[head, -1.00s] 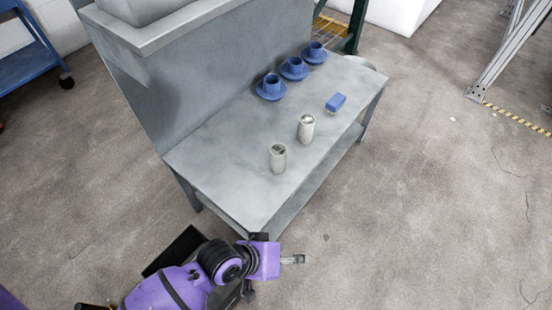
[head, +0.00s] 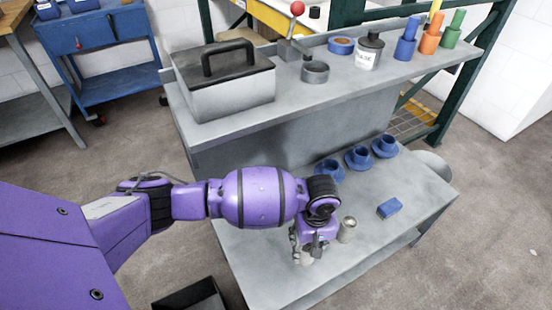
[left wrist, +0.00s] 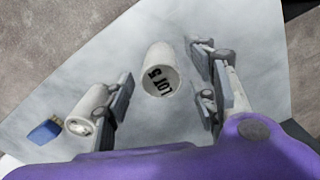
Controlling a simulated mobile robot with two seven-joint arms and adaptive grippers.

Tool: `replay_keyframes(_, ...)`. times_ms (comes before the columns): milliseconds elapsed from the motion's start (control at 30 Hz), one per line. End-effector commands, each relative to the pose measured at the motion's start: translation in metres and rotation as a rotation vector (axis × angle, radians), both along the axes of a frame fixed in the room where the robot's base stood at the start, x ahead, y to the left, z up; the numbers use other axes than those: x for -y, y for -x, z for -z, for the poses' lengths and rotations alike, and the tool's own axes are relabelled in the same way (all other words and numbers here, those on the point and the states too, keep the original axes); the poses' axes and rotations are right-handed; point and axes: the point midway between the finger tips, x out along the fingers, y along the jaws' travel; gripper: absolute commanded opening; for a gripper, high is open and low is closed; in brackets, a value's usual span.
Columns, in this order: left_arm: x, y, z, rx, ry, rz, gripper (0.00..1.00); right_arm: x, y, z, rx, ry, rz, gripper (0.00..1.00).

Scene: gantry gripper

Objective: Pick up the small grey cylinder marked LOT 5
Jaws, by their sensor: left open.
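The small grey cylinder marked LOT 5 (left wrist: 161,70) stands on the lower grey table (head: 265,275). In the left wrist view its marked top lies between the two fingers, with gaps on both sides. In the head view the cylinder (head: 304,259) is partly hidden by my left gripper (head: 308,245). That gripper points down over it and is open; it also shows in the left wrist view (left wrist: 165,90). A second grey cylinder (head: 347,230) stands just right of the gripper; in the left wrist view (left wrist: 86,112) it is outside the left finger. My right gripper is out of view.
A blue block (head: 389,208) and several blue cups on saucers (head: 358,158) stand farther back on the table. A raised shelf behind holds a grey toolbox (head: 228,85), a blue tape roll (head: 341,45) and coloured cylinders (head: 430,40). The table's right end is clear.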

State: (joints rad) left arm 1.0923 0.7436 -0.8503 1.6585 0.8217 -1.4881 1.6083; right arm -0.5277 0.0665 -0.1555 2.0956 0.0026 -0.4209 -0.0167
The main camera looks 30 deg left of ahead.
Motion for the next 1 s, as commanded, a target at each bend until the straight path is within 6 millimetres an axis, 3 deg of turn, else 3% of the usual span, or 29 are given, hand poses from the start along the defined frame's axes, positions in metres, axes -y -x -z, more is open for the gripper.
replay_keyframes(433, 0.002, -0.012, 0.058, 0.005, 0.002, 0.004, 0.52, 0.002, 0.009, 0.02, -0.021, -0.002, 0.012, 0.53)
replay_keyframes(767, 0.002, -0.012, 0.064, 0.009, 0.003, 0.005, 0.52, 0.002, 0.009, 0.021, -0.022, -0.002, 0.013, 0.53)
replay_keyframes(1000, 0.002, -0.012, 0.064, 0.009, 0.003, 0.005, 0.21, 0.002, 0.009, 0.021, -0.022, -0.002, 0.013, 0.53)
